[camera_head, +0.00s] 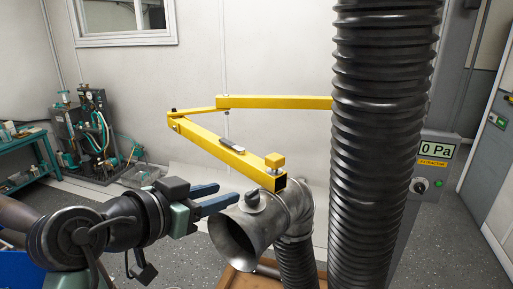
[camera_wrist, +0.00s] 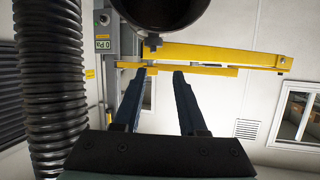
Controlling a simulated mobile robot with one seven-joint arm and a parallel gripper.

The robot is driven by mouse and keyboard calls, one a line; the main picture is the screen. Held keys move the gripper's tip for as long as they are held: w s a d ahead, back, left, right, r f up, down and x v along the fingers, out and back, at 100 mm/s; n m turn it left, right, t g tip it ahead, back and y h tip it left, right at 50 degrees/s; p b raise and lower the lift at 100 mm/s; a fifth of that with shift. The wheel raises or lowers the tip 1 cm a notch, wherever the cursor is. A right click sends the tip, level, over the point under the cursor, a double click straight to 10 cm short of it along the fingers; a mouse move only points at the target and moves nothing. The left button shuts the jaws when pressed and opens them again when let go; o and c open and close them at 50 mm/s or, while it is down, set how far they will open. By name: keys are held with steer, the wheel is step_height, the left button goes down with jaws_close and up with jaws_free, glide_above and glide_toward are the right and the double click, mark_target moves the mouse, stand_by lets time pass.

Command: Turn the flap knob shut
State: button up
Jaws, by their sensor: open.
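The flap knob (camera_head: 252,199) is a small dark knob on top of the flared metal exhaust hood (camera_head: 229,240) in the head view. My gripper (camera_head: 228,195) is open and empty, its two blue fingers pointing right toward the knob. In the head view the fingertips appear just left of the knob, and contact cannot be told. In the wrist view both fingers of my gripper (camera_wrist: 161,74) are spread with nothing between them. A dark round shape fills the top of that view, with a small dark piece at its lower edge; I cannot tell surely whether this is the knob.
A yellow jointed boom (camera_head: 225,147) reaches over the hood. A thick black ribbed hose (camera_head: 385,130) hangs at its right. Behind stands a grey extractor cabinet with a display (camera_head: 436,151) reading 0 Pa and another black knob (camera_head: 420,186). Equipment stands at the far left.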

mark_target(255, 189)
steer(key=shift+m+g+h, duration=0.4)
steer(key=shift+g+h, duration=0.1)
steer(key=shift+g, duration=0.3)
steer(key=p+x, duration=0.5)
steer(key=x, duration=0.6)
steer(key=shift+s, duration=0.1)
jaws_close()
